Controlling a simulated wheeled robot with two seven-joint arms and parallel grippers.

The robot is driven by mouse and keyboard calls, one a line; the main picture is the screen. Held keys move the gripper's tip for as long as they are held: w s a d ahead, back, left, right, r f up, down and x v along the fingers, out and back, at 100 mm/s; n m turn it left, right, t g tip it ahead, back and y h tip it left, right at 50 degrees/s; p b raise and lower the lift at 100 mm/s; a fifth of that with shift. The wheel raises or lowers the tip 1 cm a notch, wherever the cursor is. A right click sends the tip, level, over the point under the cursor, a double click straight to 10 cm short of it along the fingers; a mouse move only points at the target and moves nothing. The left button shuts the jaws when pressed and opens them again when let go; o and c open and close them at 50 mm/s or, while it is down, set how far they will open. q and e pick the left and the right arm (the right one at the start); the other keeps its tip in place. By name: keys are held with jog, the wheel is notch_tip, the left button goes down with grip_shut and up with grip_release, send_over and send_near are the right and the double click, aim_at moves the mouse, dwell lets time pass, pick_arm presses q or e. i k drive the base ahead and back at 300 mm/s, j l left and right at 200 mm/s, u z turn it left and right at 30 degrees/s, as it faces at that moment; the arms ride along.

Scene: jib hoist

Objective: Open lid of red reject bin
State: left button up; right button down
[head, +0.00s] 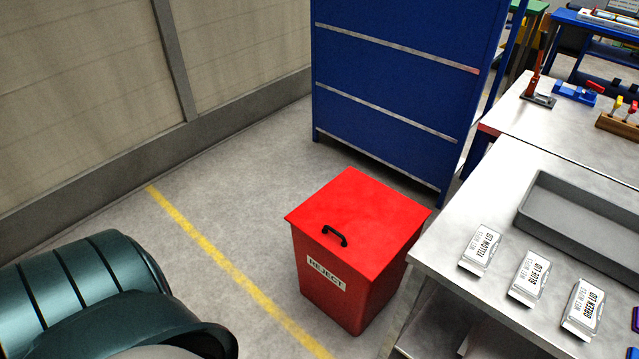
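The red reject bin (348,290) stands on the floor near the middle of the head view, with a white REJECT label on its front. Its flat red lid (365,208) lies shut on top. A black handle (335,236) sits on the lid near its front edge. A dark green rounded part of my own arm fills the lower left corner, apart from the bin. Neither of my grippers is in view.
A metal table (470,286) stands close to the bin's right, with a grey tray (560,222) and labelled boxes (529,277). A blue cabinet (390,90) stands behind the bin. Floor with a yellow line (232,270) is clear on its left, up to a wall.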

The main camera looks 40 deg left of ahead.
aim_at(361, 221)
jog(key=j, duration=2.2)
